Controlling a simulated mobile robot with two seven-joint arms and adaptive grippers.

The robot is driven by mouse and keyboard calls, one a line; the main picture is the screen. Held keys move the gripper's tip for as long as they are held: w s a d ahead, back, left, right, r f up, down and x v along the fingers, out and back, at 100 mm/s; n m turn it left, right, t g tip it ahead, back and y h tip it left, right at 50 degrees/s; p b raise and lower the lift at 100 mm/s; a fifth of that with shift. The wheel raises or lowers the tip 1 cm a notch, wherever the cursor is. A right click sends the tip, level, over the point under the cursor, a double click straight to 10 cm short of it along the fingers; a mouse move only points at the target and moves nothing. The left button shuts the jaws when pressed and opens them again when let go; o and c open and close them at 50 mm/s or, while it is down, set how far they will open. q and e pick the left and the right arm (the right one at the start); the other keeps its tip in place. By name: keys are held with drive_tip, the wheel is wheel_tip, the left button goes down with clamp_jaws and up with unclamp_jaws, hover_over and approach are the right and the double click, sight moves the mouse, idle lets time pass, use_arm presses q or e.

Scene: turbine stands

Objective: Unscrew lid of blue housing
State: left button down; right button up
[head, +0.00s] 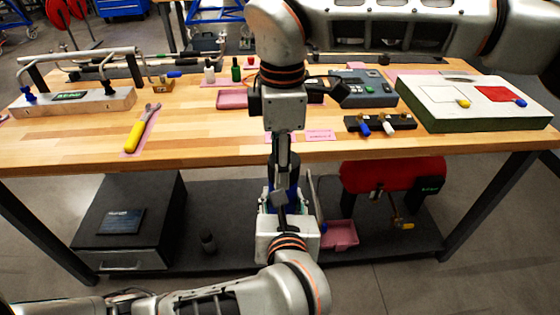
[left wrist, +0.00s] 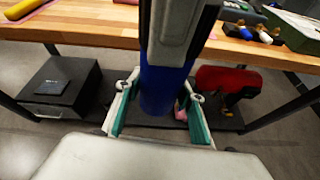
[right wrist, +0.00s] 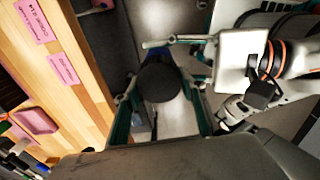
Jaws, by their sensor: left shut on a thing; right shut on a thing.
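The blue housing (left wrist: 168,85) is an upright blue cylinder, held in the air in front of the table edge. It is partly hidden between my grippers in the head view. Its lid (right wrist: 160,83) shows as a dark round disc in the right wrist view. My left gripper (head: 285,200) is shut on the housing's body from below, with green-padded fingers on either side in the left wrist view (left wrist: 160,110). My right gripper (head: 283,158) points down from above and is shut on the lid, its fingers on both sides of the disc.
The wooden table (head: 200,130) carries a yellow-handled wrench (head: 140,130), a pipe stand (head: 75,103) and a white-and-red panel box (head: 470,100). Below, the dark shelf holds a black box (head: 125,215), a red tank (head: 392,178) and a pink tray (head: 341,235).

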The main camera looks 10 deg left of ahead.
drive_tip(key=n, duration=0.6)
drive_tip(key=shift+d+r, duration=0.1)
drive_tip(key=n, duration=0.6)
drive_tip(key=shift+s+d, duration=0.1)
drive_tip(key=n, duration=0.5)
drive_tip(key=shift+d, duration=0.15)
drive_tip(key=n, duration=0.5)
drive_tip(key=shift+d+n, duration=0.15)
drive_tip(key=shift+n, duration=0.25)
drive_tip(key=n, duration=0.5)
drive_tip(key=shift+d, duration=0.1)
drive_tip(key=n, duration=0.5)
drive_tip(key=shift+w, duration=0.25)
drive_tip(key=n, duration=0.5)
drive_tip(key=shift+w+r+n, duration=0.1)
drive_tip(key=shift+w+n, duration=0.05)
drive_tip(key=shift+n, duration=0.15)
drive_tip(key=n, duration=0.4)
drive_tip(key=shift+w+n, duration=0.1)
drive_tip(key=shift+n, duration=0.2)
